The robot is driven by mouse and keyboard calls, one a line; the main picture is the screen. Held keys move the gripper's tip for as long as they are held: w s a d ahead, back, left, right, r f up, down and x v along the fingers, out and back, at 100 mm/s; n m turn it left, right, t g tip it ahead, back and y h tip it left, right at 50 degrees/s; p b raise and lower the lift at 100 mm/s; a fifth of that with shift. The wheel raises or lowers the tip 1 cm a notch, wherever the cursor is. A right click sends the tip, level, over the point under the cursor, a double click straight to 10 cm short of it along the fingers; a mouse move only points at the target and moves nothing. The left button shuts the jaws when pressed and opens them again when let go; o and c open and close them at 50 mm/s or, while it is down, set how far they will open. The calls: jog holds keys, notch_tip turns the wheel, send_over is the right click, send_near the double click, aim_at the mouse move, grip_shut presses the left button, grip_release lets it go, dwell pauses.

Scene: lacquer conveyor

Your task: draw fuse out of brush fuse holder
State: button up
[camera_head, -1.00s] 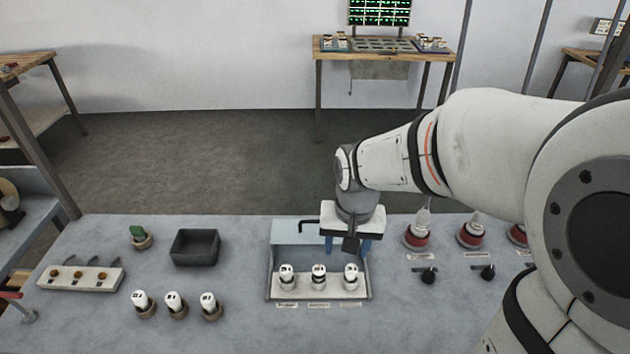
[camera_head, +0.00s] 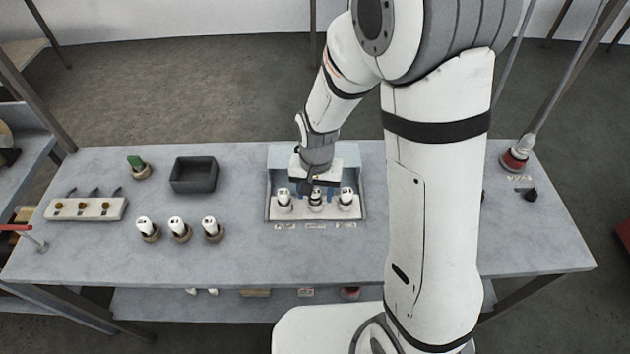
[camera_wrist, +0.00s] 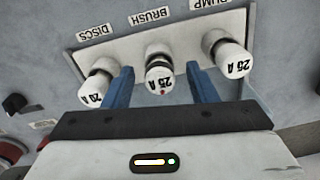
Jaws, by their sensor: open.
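In the head view the same fuse (camera_head: 316,194) stands in the open box (camera_head: 361,190), below my gripper, which partly covers the box.
The discs fuse (camera_wrist: 95,88) and pump fuse (camera_wrist: 231,60) stand close outside the fingers. Left on the bench are three white fuses (camera_head: 176,226) in round holders, a dark empty tray (camera_head: 193,187), a green piece (camera_head: 135,162) and a pale strip (camera_head: 100,209).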

jog(key=shift+f, duration=0.2)
jog(key=shift+r, duration=0.1)
grip_shut()
dwell(0.7)
